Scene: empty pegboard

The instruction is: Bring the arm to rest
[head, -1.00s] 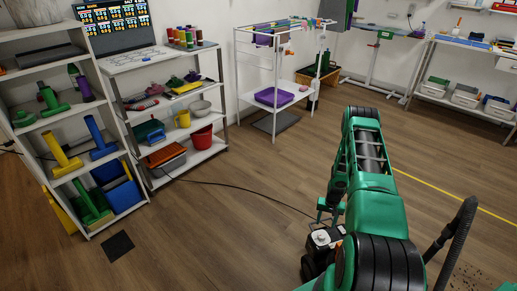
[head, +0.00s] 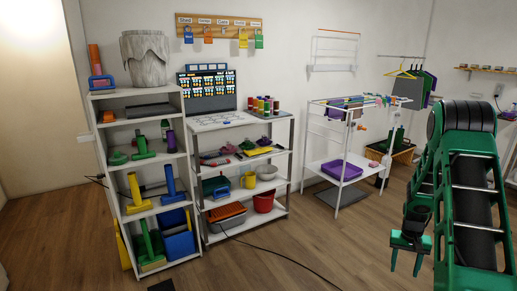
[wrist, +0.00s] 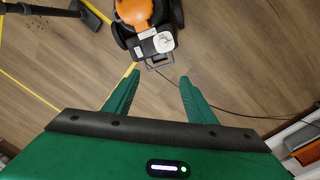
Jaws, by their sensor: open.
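My gripper (head: 406,266) hangs from my green arm (head: 462,190) at the right of the head view, fingers pointing down. In the wrist view my gripper (wrist: 159,77) shows its two green fingers apart with nothing between them. Bare wood floor lies below the fingers. The gripper touches nothing that I can see.
A black and orange machine (wrist: 148,25) with a dark cable stands on the floor ahead of the fingers in the wrist view. Loaded shelves (head: 183,105) stand on the left, and a white drying rack (head: 336,200) at centre right. Open floor lies between.

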